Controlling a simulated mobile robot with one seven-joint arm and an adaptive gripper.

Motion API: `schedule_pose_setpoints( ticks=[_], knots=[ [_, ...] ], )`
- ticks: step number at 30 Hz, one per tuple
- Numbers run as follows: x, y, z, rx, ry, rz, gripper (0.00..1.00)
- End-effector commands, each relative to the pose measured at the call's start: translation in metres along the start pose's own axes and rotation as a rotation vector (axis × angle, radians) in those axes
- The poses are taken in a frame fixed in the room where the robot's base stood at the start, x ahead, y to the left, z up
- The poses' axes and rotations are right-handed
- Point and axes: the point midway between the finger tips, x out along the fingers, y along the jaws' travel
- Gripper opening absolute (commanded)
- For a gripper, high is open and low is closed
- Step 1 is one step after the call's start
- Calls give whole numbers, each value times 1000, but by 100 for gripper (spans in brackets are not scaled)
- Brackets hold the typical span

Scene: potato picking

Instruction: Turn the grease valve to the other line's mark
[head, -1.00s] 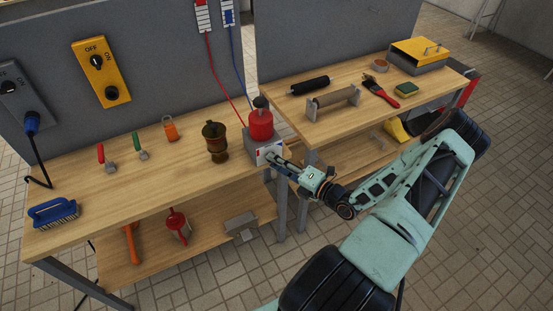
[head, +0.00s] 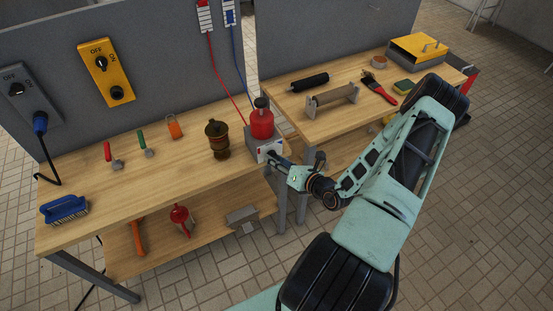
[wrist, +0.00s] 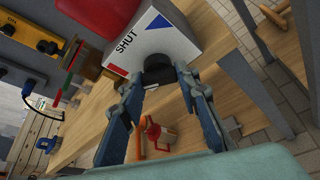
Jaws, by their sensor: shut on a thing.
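The grease valve is a grey box (head: 268,143) with a red, black-capped reservoir (head: 262,122) on top, at the right front corner of the left bench. In the wrist view its pale front face (wrist: 170,45) carries the word SHUT, a blue triangle (wrist: 159,22) on one side and a red mark (wrist: 117,70) on the other. My gripper (wrist: 160,80) is shut on the dark round knob (wrist: 158,68) on that face. The fingers cover the knob's sides, and I cannot tell which mark it points to. In the head view my gripper (head: 278,158) is at the box's front.
A red line (head: 228,82) and a blue line (head: 237,65) run down the grey panel behind the valve. A brown pot (head: 217,140) stands left of it. The right bench (head: 290,110) is close on its right. Open floor lies in front.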

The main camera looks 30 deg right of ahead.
Motion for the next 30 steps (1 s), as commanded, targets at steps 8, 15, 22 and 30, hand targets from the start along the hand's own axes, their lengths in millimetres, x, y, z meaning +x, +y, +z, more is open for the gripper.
schedule_pose_setpoints(
  ticks=[8,15,22,30],
  knots=[
    [0,0,0,-47,0,-20,5],
    [0,0,0,-52,0,-21,5],
    [0,0,0,-51,0,-21,38],
    [0,0,0,-50,-1,-20,47]
  ],
)
